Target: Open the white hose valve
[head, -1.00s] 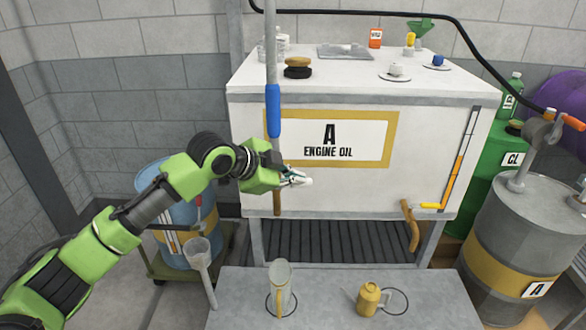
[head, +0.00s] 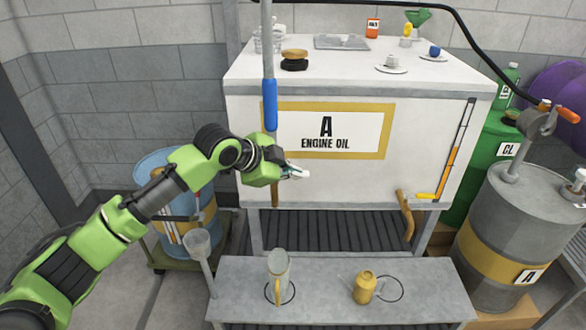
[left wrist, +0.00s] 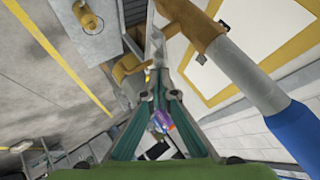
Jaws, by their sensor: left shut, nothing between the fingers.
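A pale grey hanging hose pipe (head: 267,40) with a blue sleeve (head: 270,104) ends in a brass-brown outlet (head: 275,194) in front of the tank. In the left wrist view the blue sleeve (left wrist: 300,140) and brass fitting (left wrist: 195,28) are close on the right, with a small pale tab (left wrist: 201,58) beside the fitting. I cannot tell which part is the valve lever. My left gripper (head: 300,173) is shut and empty, just right of the pipe and below the sign; its wrist hides part of the pipe. I cannot tell whether it touches. My right gripper is out of view.
The white engine oil tank (head: 245,165) stands behind, with a brass tap (head: 406,215) at its lower right. A grey bench (head: 325,300) in front holds a clear jug (head: 280,272) and a yellow can (head: 364,287). A blue drum (head: 155,215) stands left, a grey drum (head: 515,225) right.

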